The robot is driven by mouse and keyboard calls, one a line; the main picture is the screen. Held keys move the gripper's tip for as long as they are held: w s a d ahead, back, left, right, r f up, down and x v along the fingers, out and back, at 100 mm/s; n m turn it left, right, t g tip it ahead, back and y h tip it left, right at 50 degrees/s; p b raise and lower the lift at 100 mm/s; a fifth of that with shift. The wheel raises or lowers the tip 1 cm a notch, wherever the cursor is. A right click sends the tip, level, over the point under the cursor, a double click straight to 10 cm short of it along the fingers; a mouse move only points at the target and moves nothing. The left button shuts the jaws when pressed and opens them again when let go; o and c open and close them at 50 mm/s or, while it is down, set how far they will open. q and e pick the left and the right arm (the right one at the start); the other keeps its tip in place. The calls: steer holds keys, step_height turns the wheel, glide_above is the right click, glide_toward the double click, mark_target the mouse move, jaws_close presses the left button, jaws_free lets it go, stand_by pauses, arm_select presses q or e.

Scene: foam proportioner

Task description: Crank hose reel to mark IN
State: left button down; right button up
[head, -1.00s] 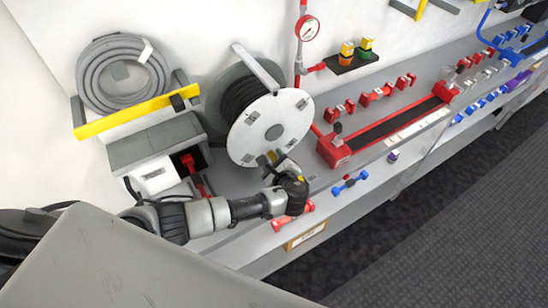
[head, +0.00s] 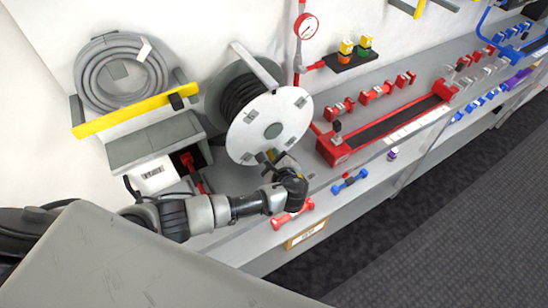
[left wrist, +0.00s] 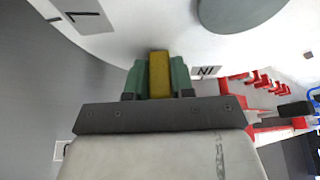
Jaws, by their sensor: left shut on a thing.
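The hose reel (head: 258,132) has a white round face with small labels and dark hose wound behind it. In the left wrist view, the white face (left wrist: 160,22) fills the top, with a grey hub at upper right. My left gripper (head: 268,157) is at the lower edge of the face. In the left wrist view, its green fingers are shut on a yellow crank handle (left wrist: 158,68). A label reading IN upside down (left wrist: 207,72) lies just right of the handle. Another label (left wrist: 90,22) is at upper left. My right gripper is not in view.
A coiled grey hose (head: 122,75) hangs behind a yellow bar (head: 135,113) at left. A grey-topped box (head: 152,142) stands below it. A red gauge (head: 306,27) and a long red-framed unit (head: 390,130) are to the right. Red and blue fittings line the shelves.

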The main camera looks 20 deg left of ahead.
mark_target(286, 142)
arm_select(q)
steer(key=shift+w+d+f+b, duration=0.15)
steer(key=shift+f+b, duration=0.1)
steer(key=shift+b, duration=0.2)
steer(key=n+b, duration=0.1)
steer(key=b, duration=0.1)
steer(key=w+d+n+t+b, duration=0.1)
steer(key=b, duration=0.1)
steer(key=w+d+n+t+b, duration=0.1)
steer(key=b, duration=0.2)
steer(key=shift+w+n, duration=0.25)
steer(key=shift+n, duration=0.15)
steer(key=shift+w+d+r+n+b, duration=0.1)
steer(key=shift+w+d+n+b, duration=0.25)
steer(key=shift+b, duration=0.3)
steer(key=shift+w+r+n+t+b, duration=0.1)
steer(key=shift+r+n+t+b, duration=0.25)
steer(key=shift+t+b, duration=0.1)
steer(key=c, duration=1)
jaws_free()
steer(key=shift+o, duration=0.2)
